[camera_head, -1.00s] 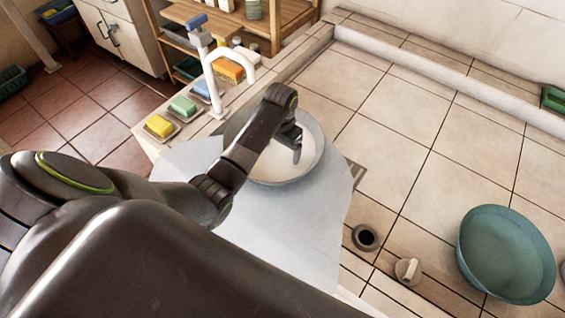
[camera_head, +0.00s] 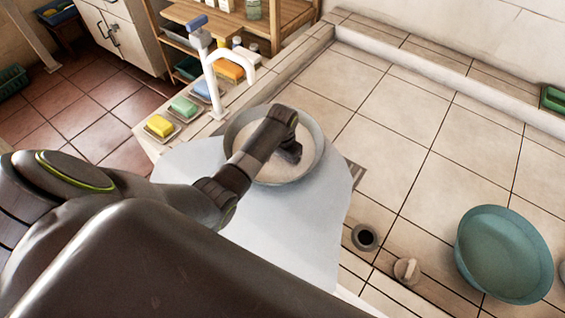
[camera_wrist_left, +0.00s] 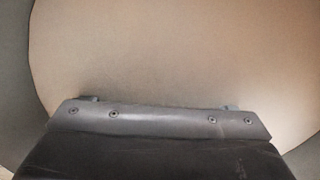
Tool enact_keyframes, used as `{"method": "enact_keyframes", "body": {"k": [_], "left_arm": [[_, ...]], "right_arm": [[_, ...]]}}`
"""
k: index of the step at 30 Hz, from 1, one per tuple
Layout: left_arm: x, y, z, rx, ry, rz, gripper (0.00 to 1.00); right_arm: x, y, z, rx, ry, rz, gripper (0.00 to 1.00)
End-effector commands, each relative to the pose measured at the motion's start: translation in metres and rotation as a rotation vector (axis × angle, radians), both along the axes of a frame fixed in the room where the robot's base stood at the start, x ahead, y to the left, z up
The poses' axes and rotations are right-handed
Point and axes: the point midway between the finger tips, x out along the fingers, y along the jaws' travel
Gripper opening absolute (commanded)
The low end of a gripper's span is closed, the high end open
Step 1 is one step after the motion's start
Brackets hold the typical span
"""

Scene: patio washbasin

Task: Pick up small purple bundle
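No purple bundle shows in either view. My left gripper (camera_head: 291,158) reaches down into a round basin (camera_head: 235,133) with a pale inside. In the left wrist view, the basin's plain beige inside (camera_wrist_left: 160,50) fills most of the picture. Two small finger parts of the left gripper (camera_wrist_left: 161,102) stand wide apart there, with nothing visible between them. The gripper looks open. The arm hides part of the basin in the head view. My right gripper is not in view.
Yellow (camera_head: 160,125), green (camera_head: 183,106) and blue (camera_head: 205,89) soaps or sponges sit on dishes left of the white tap (camera_head: 212,75). A teal tub (camera_head: 504,252) stands on tiles at right. A dark round opening (camera_head: 364,237) and a small knob (camera_head: 406,270) lie nearer.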

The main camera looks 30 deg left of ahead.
Motion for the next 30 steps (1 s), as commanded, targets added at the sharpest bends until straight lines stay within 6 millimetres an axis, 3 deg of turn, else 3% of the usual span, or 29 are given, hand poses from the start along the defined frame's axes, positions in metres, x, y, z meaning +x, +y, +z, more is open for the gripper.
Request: {"method": "enact_keyframes", "body": {"k": [1, 8, 17, 30], "left_arm": [[0.0, 0.0, 0.0, 0.0, 0.0, 0.0, 0.73], [0.0, 0.0, 0.001, 0.0, -0.001, 0.0, 0.43], [0.001, 0.0, 0.008, 0.0, -0.002, 0.0, 0.42], [0.002, 0.0, 0.081, 0.0, -0.006, 0.0, 0.42]], "right_arm": [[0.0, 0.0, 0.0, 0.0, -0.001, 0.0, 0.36], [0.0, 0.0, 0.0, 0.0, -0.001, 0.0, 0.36], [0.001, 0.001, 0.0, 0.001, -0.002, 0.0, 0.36], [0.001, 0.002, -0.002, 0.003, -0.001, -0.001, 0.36]]}}
